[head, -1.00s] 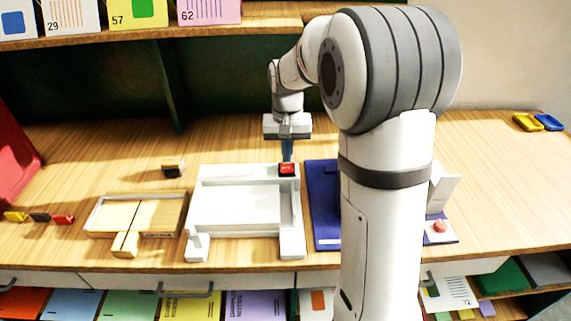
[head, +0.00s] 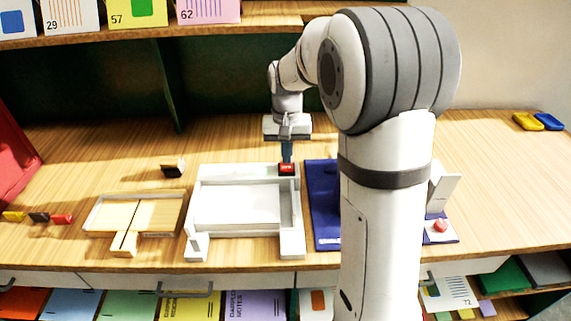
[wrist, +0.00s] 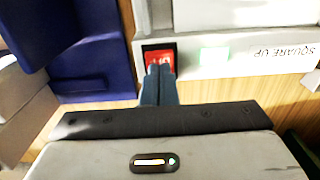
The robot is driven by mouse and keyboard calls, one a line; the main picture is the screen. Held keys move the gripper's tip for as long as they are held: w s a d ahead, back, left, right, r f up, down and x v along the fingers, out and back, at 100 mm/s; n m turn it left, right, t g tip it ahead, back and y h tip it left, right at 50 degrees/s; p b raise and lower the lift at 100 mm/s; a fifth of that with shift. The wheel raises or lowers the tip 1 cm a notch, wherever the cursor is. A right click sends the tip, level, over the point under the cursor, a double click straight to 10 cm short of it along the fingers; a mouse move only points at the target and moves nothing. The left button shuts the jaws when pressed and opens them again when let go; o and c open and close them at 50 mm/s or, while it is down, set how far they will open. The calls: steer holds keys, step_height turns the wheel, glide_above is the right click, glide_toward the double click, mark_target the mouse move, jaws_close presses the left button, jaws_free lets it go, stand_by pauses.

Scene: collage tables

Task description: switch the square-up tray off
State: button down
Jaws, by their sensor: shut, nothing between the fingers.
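The square-up tray (head: 203,178) is a white, shallow tray on the wooden table in the head view, with a raised rim and corner blocks at the front. Its red switch (head: 287,169) sits at the back right corner. Whether the fingertips press the switch I cannot tell.
A wooden tray (head: 93,215) stands to the left, with a small black and tan block (head: 173,168) behind it. A blue board (head: 322,215) lies close on the right, partly behind my arm. A device with a red button (head: 440,226) is further right.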

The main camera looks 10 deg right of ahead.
mark_target(287, 167)
steer(key=shift+f+b, duration=0.65)
steer(key=shift+f, duration=0.35)
stand_by(0.4)
steer(key=shift+r+p, duration=2.65)
steer(key=shift+r, duration=0.9)
